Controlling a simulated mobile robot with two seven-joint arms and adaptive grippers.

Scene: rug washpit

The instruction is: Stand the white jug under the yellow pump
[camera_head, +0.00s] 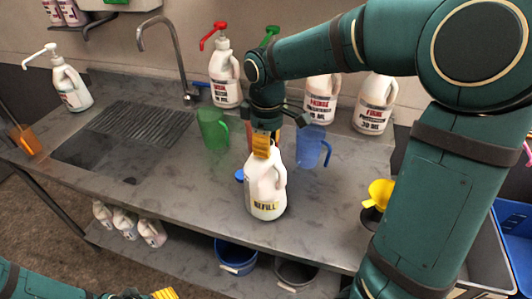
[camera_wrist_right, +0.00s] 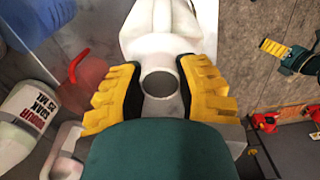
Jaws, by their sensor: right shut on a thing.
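The white jug (camera_head: 265,190), labelled REFILL, is upright over the front middle of the counter. My right gripper (camera_head: 263,145) is shut on its neck from above; I cannot tell whether its base touches the counter. In the right wrist view, the yellow pads of my right gripper (camera_wrist_right: 160,90) sit on both sides of the neck of the jug (camera_wrist_right: 165,25), and its open mouth shows. I see no yellow pump; my right arm hides part of the back row. My left gripper (camera_head: 155,294) is partly in view at the bottom left, away from the jug; its opening is unclear.
A green pitcher (camera_head: 212,130), a blue pitcher (camera_head: 311,148) and a blue cap (camera_head: 239,175) are near the jug. A red-pump bottle (camera_head: 224,80) and white bottles (camera_head: 374,105) stand at the back. A yellow funnel (camera_head: 381,193) is at right. The front counter left of the jug is clear.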

